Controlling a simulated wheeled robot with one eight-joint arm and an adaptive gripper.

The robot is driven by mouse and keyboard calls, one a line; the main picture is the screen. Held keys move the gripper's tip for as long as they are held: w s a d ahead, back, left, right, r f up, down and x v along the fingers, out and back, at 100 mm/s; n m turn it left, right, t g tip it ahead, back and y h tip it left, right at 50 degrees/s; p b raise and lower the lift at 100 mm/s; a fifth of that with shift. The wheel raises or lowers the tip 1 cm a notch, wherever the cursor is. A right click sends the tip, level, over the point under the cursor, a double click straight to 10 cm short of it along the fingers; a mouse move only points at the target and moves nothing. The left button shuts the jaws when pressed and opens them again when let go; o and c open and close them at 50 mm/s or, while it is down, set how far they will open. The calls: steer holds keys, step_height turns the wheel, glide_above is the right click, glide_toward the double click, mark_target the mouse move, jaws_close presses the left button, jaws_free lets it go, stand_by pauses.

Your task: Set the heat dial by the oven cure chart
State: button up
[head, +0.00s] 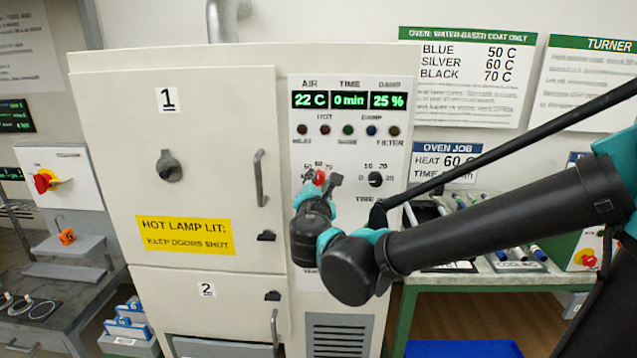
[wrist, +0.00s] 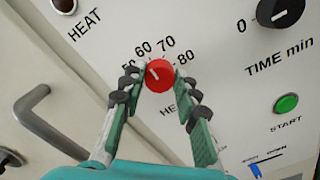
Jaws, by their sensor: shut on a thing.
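The red heat dial (wrist: 159,76) is on the oven's control panel, with marks 50, 60, 70 and 80 around it. Its white line points up and left, near 60; the exact setting is hard to tell. My gripper (wrist: 160,100) is shut on the dial, one finger on each side. In the head view, my gripper (head: 322,183) partly covers the dial. The cure chart (head: 467,75) on the wall reads blue 50 C, silver 60 C, black 70 C. The oven job card (head: 446,163) reads heat 60 C; its time line is partly hidden by my arm.
The oven (head: 215,120) has a shut door 1 with a handle (head: 260,178). Its displays (head: 349,100) read 22 C, 0 min and 25 %. The black time dial (wrist: 280,12) and green start button (wrist: 287,103) are right of the heat dial. Rods lie on a green-legged table (head: 480,277).

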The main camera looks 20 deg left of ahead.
stand_by(0.4)
steer(key=o, duration=1.1)
steer(key=shift+o, duration=0.2)
steer(key=shift+s, duration=0.1)
steer(key=v, duration=1.2)
steer(key=shift+f, duration=0.1)
